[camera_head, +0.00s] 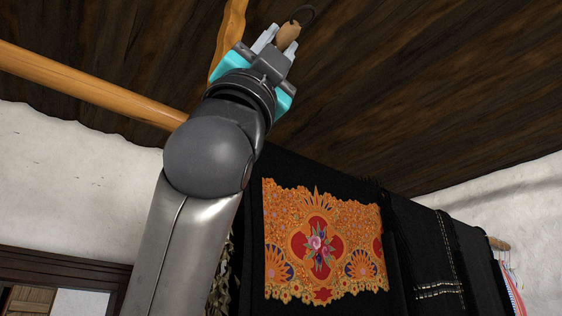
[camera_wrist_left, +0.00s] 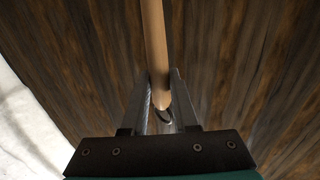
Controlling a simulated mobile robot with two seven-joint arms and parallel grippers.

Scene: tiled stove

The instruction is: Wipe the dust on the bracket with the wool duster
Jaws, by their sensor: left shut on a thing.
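My left gripper (camera_head: 277,40) is raised near the plank ceiling in the head view. It is shut on a light wooden handle (camera_head: 288,34), taken to be the duster's, with a dark loop at its end. In the left wrist view the handle (camera_wrist_left: 154,45) runs away from between the fingers (camera_wrist_left: 160,98), with the loop end close to the gripper. The wool head shows in neither view. A wavy-edged orange wooden piece (camera_head: 229,38), which looks like the bracket, rises to the ceiling left of the gripper. Its lower part is hidden behind my arm. No dust can be made out.
A wooden pole (camera_head: 90,88) runs from the left towards my arm. Dark cloths (camera_head: 340,190), one with an orange embroidered panel (camera_head: 322,245), hang right of my arm. The dark plank ceiling (camera_head: 420,80) is close above. White walls (camera_head: 75,185) stand on both sides.

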